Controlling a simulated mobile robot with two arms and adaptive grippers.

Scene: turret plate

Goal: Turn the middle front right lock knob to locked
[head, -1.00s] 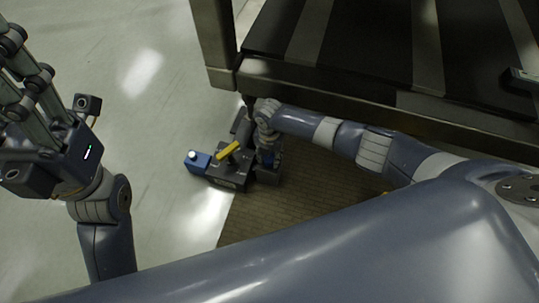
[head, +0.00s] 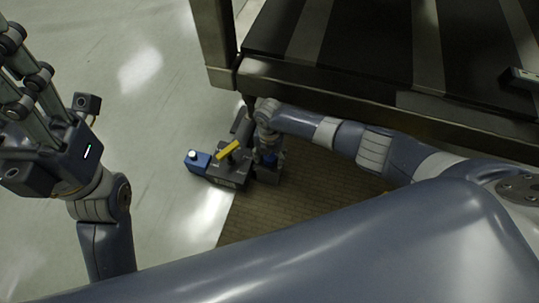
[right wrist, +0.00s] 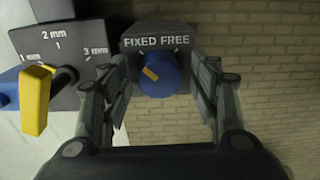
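The blue lock knob (right wrist: 157,74) sits on a dark block under white "FIXED" and "FREE" labels. Its orange pointer mark slants up and left, toward the FIXED side. My right gripper (right wrist: 160,80) is open, with one finger on each side of the knob and visible gaps between. In the head view my right gripper (head: 266,148) is over the right end of the dark fixture (head: 232,170), and the knob there is largely hidden. My left gripper (head: 35,115) is at the left edge, far from the fixture, its fingertips cut off by the frame.
A yellow lever (right wrist: 36,98) stands left of the knob on a dial marked in mm; it also shows in the head view (head: 227,150). A blue box with a white button (head: 194,158) is at the fixture's left end. A dark slatted frame (head: 360,70) lies behind my right arm.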

